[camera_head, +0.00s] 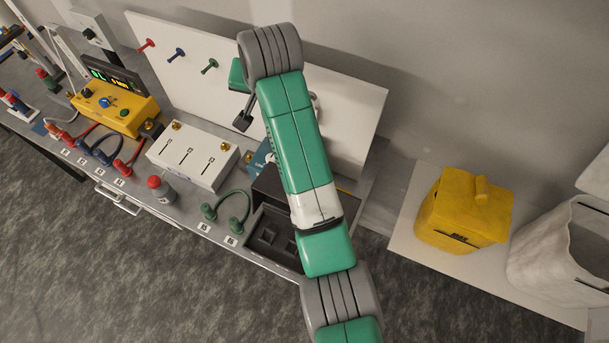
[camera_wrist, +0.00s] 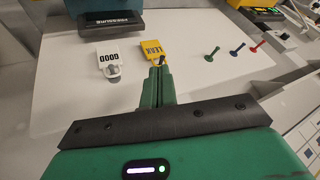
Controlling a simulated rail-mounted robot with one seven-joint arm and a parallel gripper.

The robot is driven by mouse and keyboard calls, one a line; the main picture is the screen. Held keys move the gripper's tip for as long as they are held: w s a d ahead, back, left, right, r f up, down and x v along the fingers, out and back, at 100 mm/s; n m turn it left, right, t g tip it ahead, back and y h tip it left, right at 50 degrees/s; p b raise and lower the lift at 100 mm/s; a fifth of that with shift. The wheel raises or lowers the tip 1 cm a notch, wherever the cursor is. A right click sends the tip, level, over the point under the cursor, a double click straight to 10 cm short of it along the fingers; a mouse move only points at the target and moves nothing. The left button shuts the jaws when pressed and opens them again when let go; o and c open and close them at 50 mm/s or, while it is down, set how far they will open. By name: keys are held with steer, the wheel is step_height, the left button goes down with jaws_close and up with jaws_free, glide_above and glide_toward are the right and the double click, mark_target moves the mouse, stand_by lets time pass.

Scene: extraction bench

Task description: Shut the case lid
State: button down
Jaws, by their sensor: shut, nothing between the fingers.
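A dark open case (camera_head: 272,240) with recessed compartments sits at the bench's right front in the head view. A raised dark panel (camera_head: 268,186) at its back edge looks like the lid; my arm hides part of both. My gripper (camera_head: 243,122) is up and to the left of the case, in front of the white back panel, touching neither case nor lid. In the wrist view, the green fingers of my gripper (camera_wrist: 160,65) are together and empty, pointing at the white panel. The case does not show there.
The white back panel (camera_wrist: 70,115) carries GOOD (camera_wrist: 110,55) and LEAK (camera_wrist: 152,50) tags and coloured pegs. A white box (camera_head: 192,155), a red-topped bottle (camera_head: 160,188) and a green cable (camera_head: 232,208) stand left of the case. A yellow bin (camera_head: 465,208) stands at right.

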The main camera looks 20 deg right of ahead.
steer(key=s+d+f+m+g+b, duration=0.1)
steer(key=s+d+f+m+g, duration=0.3)
steer(key=s+d+f+g, duration=0.55)
steer(key=a+f+p, duration=0.1)
steer(key=f, duration=0.2)
steer(key=a+f+t+p, duration=0.1)
steer(key=f, duration=0.2)
steer(key=a+f+t+p, duration=0.1)
steer(key=f, duration=0.2)
steer(key=shift+s+a+f+t+y, duration=0.1)
steer(key=shift+a+f+t+y, duration=0.15)
steer(key=shift+f+y, duration=0.1)
steer(key=shift+s+a+r, duration=0.15)
steer(key=shift+s+a, duration=0.3)
steer(key=shift+a+p, duration=0.1)
steer(key=shift+p, duration=0.2)
